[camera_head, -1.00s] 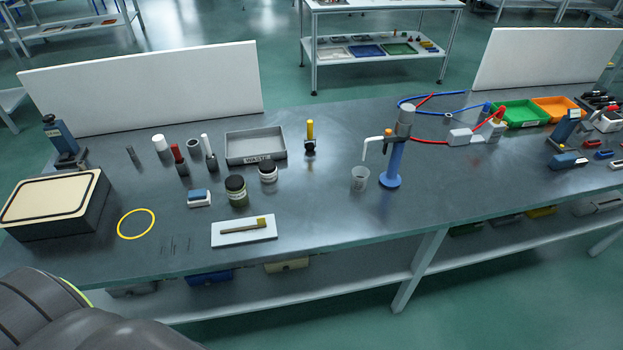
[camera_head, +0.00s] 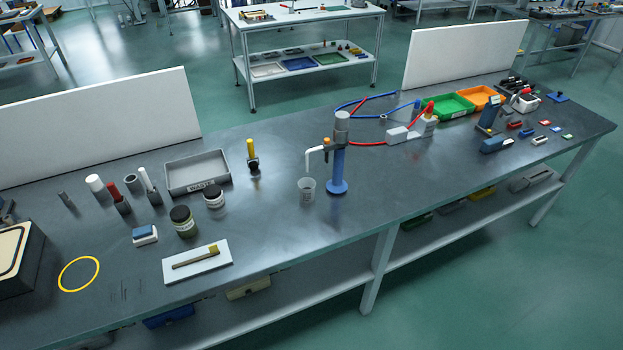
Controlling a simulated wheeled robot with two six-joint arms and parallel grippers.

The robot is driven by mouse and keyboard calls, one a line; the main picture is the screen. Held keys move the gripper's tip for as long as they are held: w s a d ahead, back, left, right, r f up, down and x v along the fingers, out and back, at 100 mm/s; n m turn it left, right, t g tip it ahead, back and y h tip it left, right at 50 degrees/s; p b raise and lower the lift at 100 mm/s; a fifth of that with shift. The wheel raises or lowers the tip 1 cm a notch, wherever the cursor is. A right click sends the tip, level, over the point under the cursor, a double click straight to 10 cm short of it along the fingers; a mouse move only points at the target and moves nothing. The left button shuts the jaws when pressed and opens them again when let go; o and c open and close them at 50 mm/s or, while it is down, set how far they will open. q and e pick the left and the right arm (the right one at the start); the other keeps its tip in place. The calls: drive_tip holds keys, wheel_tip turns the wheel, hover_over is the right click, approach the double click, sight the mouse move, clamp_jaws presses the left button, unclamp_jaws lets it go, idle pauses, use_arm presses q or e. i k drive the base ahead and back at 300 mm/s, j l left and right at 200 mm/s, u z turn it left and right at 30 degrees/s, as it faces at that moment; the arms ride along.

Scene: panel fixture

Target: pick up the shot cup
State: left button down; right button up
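The shot cup (camera_head: 307,190) is a small, clear, upright cup on the dark workbench (camera_head: 290,240). It stands under the white spout (camera_head: 309,158) of a blue dispenser post (camera_head: 338,170) with a grey top. The cup looks empty, though its inside is too small to tell for sure. Neither of my grippers shows in the head view.
A grey waste tray (camera_head: 198,172), two dark jars (camera_head: 183,221) and a white plate with a brush (camera_head: 197,262) are left of the cup. Red and blue hoses run right to a grey block (camera_head: 398,135). The bench in front of the cup is clear.

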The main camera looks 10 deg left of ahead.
sight(306, 186)
drive_tip(key=i+l+u, duration=0.1)
drive_tip(key=u, duration=0.65)
drive_tip(key=i+l+u, duration=0.25)
drive_tip(key=l, duration=0.25)
drive_tip(key=i+l+u, duration=0.1)
drive_tip(key=l+u, duration=0.2)
drive_tip(key=l, duration=0.2)
drive_tip(key=i+l+u, duration=0.1)
drive_tip(key=l+u, duration=0.15)
drive_tip(key=l, duration=0.3)
drive_tip(key=l+u, duration=0.25)
drive_tip(key=l, duration=0.35)
drive_tip(key=i, duration=0.05)
